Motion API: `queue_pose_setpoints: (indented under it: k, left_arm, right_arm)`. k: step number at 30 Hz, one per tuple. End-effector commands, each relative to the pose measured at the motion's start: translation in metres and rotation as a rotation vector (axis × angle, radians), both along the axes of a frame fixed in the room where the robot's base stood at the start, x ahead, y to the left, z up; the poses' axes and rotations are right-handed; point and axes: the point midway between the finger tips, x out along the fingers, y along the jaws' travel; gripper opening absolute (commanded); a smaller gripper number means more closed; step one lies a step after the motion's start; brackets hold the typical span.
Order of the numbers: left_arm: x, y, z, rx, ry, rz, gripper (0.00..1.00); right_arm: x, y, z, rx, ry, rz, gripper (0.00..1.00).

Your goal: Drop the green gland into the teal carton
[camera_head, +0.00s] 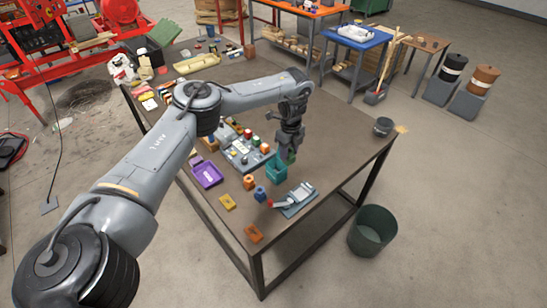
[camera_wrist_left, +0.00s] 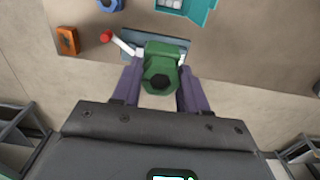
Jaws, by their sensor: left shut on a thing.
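The green gland (camera_wrist_left: 162,62) is held between the purple fingers of my left gripper (camera_wrist_left: 158,84), with its hexagonal end towards the wrist camera. In the head view my left gripper (camera_head: 290,152) points down above the table, and the gland (camera_head: 292,157) shows small and green at its tips. The teal carton (camera_head: 276,170) stands on the table just below and left of the gripper there. In the left wrist view the carton (camera_wrist_left: 207,12) is cut by the top edge, beyond the gland and apart from it; pale round shapes show in it. My right gripper is in neither view.
A clamp with a red-tipped handle on a grey-blue plate (camera_head: 297,200) lies near the carton.

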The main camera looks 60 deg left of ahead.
Motion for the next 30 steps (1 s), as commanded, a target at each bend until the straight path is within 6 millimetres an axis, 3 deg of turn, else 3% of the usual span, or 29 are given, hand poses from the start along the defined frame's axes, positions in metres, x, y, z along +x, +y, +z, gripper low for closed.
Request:
queue_pose_setpoints:
  k: [6,12,20,30]
  left_arm:
    - [-0.016,0.042,-0.028,0.001,0.003,0.004,0.10]
    - [-0.023,0.066,-0.043,0.002,0.001,0.002,0.10]
    - [-0.026,0.073,-0.051,0.001,0.000,-0.001,0.10]
    - [-0.027,0.073,-0.086,0.001,0.002,0.000,0.10]
  right_arm:
    - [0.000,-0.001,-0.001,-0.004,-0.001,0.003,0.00]
    - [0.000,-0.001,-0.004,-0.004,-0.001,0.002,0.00]
    - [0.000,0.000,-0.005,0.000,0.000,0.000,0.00]
    - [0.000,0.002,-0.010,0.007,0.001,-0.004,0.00]
